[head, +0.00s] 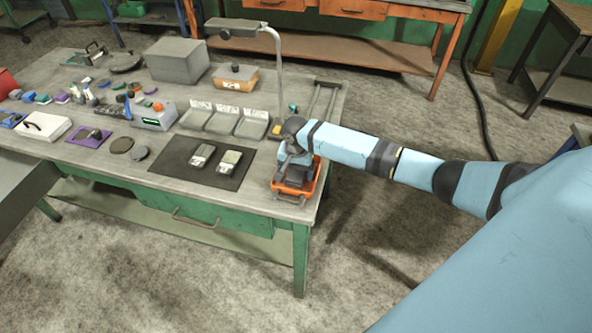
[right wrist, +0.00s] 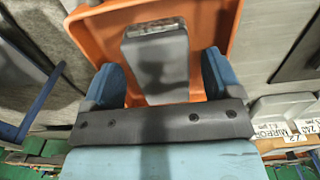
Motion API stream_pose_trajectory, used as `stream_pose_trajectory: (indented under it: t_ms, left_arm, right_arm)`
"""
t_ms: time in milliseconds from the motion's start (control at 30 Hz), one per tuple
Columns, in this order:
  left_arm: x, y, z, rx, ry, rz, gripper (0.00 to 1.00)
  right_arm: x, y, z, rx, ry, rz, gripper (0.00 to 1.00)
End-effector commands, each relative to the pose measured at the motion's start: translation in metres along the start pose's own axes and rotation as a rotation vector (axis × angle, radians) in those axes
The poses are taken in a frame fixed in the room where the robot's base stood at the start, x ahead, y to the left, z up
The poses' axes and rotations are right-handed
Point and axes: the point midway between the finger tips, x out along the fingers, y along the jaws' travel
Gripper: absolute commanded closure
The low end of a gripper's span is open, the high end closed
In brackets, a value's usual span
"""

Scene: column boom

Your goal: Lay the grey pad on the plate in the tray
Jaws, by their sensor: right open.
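An orange tray (head: 318,178) stands at the front right corner of the table, under my right gripper (head: 294,168). The right wrist view shows its orange floor and wall (right wrist: 95,30). A dark grey block (right wrist: 158,62) with a pale, shiny end lies in it. My right gripper (right wrist: 162,80) is open, a blue finger on each side of the block's near part. I cannot tell whether they touch it, or whether a plate lies under it. A grey round disc (head: 139,153) lies apart on the table, left of the dark mat. My left gripper is not in view.
A dark mat (head: 180,172) with two small pale devices (head: 229,161) lies left of the tray. Labelled grey bins (head: 222,124) and a lamp post (head: 279,70) stand behind. The table's front and right edges are close to the tray.

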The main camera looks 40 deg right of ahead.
Motion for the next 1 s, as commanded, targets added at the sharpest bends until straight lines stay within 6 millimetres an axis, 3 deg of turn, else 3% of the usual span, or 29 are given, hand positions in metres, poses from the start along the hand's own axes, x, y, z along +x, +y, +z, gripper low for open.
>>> stream_pose_trajectory:
  t_ms: [167,600,733,867,1000]
  left_arm:
    - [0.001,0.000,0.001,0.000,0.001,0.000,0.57]
    - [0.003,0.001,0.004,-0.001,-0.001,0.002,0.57]
    - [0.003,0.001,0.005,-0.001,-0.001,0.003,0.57]
    - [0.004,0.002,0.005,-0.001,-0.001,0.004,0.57]
    - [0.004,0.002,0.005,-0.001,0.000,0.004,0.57]
  right_arm:
    - [-0.009,0.000,-0.001,0.001,0.000,-0.001,0.16]
    - [-0.096,0.000,0.000,0.000,0.001,-0.002,0.16]
    - [-0.113,-0.001,-0.001,0.000,0.001,-0.001,0.16]
    - [-0.118,-0.001,0.004,-0.012,0.000,-0.008,0.16]
    - [-0.089,-0.010,0.038,-0.131,0.007,-0.093,0.16]
